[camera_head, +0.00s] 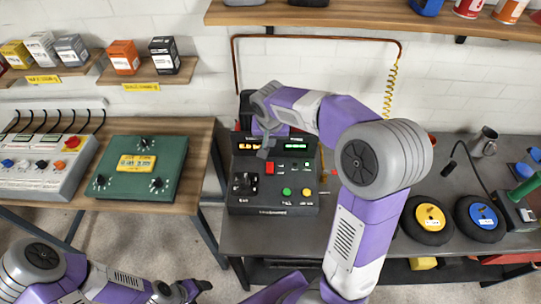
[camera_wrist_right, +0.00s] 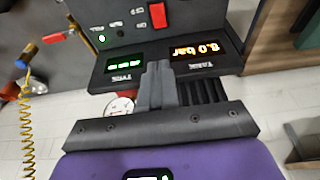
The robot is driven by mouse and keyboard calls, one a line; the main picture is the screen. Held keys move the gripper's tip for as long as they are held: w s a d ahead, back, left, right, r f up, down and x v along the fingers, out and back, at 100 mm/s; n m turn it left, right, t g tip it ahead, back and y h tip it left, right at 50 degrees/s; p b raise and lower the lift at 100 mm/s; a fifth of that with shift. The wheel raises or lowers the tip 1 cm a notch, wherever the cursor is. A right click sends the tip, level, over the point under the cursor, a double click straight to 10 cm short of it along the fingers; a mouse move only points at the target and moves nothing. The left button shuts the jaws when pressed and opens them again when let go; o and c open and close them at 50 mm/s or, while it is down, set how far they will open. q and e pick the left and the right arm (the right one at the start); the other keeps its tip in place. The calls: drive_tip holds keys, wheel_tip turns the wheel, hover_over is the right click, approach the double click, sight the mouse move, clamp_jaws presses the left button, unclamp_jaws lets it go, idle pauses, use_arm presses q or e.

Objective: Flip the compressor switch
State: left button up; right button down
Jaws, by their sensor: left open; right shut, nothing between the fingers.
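The dark compressor panel (camera_head: 273,199) stands on the grey bench. It has a red rocker switch (camera_head: 269,167) near its middle, below two lit displays. The red switch also shows at the top of the right wrist view (camera_wrist_right: 157,15). My right gripper (camera_head: 264,152) is shut and empty, pointing down over the display area just above and left of the switch. In the wrist view its closed fingers (camera_wrist_right: 157,70) lie between the displays, apart from the switch in the picture. I cannot tell the switch's position. My left gripper (camera_head: 198,289) is open, low at the bottom, away from the panel.
The panel also carries a black lever (camera_head: 244,183), a green button (camera_head: 286,191) and a yellow button (camera_head: 306,192). A red-handled valve (camera_wrist_right: 53,38) is beside it. A green box (camera_head: 118,181) stands on the wooden table at left. Wheels (camera_head: 427,218) are at right.

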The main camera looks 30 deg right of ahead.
sight(270, 163)
drive_tip(key=b+x, duration=0.1)
drive_tip(key=x, duration=0.7)
drive_tip(key=b+x, duration=0.1)
drive_tip(key=x, duration=0.4)
drive_tip(key=shift+s+a+f+b, duration=0.15)
drive_tip(key=shift+s+a+b, duration=0.15)
drive_tip(key=shift+s+b, duration=0.1)
drive_tip(key=shift+f, duration=0.5)
